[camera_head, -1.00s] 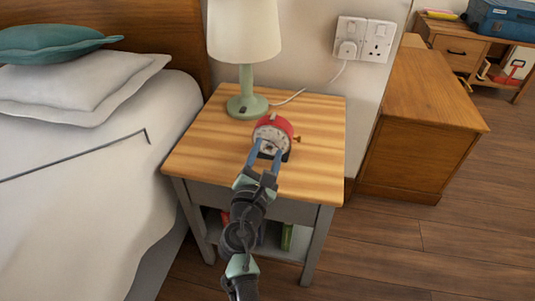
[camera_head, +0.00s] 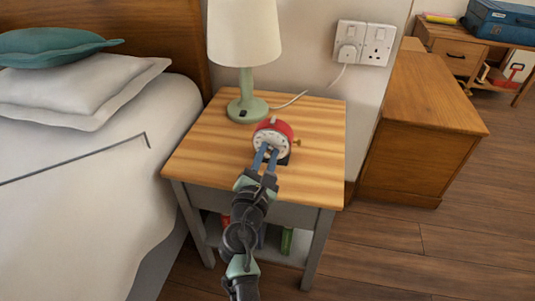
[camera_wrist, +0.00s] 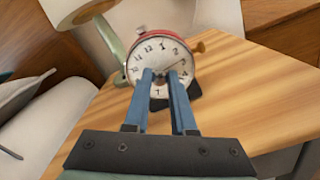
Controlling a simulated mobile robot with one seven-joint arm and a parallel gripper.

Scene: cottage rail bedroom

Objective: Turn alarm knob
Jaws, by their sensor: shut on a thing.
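A red alarm clock (camera_head: 274,133) with a white face stands on the wooden bedside table (camera_head: 205,143). In the wrist view the clock (camera_wrist: 142,54) faces me. A brass-coloured knob (camera_head: 297,142) sticks out on its right side; it also shows in the wrist view (camera_wrist: 200,47). My gripper (camera_head: 267,152) is at the front of the clock face, its two blue fingers close together. In the wrist view the fingertips (camera_wrist: 160,76) meet at the middle of the dial, shut on a small part there that they mostly hide. The side knob is apart from the fingers.
A green lamp (camera_head: 246,100) with a cream shade stands behind the clock, its white cord running to a wall socket (camera_head: 364,42). The bed (camera_head: 90,200) is at the left, a wooden cabinet (camera_head: 425,105) at the right. The tabletop right of the clock is clear.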

